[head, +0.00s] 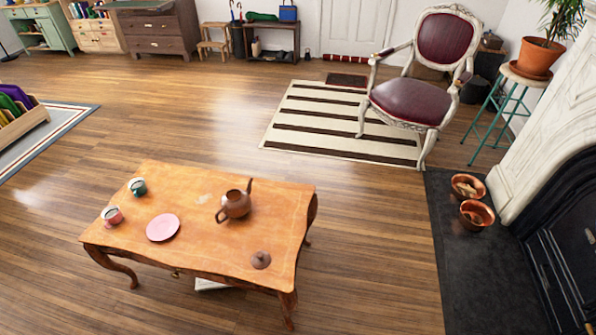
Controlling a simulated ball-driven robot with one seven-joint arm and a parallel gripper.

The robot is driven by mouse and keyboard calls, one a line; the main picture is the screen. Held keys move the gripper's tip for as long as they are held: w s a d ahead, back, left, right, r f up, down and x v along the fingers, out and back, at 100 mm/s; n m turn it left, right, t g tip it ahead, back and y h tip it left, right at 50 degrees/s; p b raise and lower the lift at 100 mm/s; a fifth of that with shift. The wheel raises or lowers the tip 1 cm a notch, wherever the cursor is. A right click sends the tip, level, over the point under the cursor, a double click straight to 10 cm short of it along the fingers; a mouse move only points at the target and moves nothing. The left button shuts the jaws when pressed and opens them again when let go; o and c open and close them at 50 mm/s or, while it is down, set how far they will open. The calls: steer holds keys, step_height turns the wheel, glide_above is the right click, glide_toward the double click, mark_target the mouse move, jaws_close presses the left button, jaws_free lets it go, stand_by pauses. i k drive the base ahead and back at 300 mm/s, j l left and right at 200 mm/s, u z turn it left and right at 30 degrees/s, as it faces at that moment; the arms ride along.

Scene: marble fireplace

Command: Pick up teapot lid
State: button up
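The teapot lid (261,260) is a small brown piece with a knob on top. It lies by itself on the wooden table (195,200), near the table's front right corner. The brown teapot (236,205) stands on the table behind and to the left of the lid, apart from it. The teapot's spout points up and to the right, and its handle is at the lower left. My gripper is not in view.
A pink plate (163,227), a pink cup (112,215) and a green cup (138,187) stand on the table's left half. Open wood floor surrounds the table. An armchair (420,80) stands behind right; copper bowls (476,214) rest on the dark hearth (455,265).

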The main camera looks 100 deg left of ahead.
mark_target(261, 260)
steer(key=l+u, duration=0.1)
steer(key=u, duration=0.3)
steer(key=i+l+u, duration=0.1)
steer(key=u, duration=0.35)
steer(key=l+u, duration=0.15)
steer(key=u, duration=3)
steer(key=l, duration=0.1)
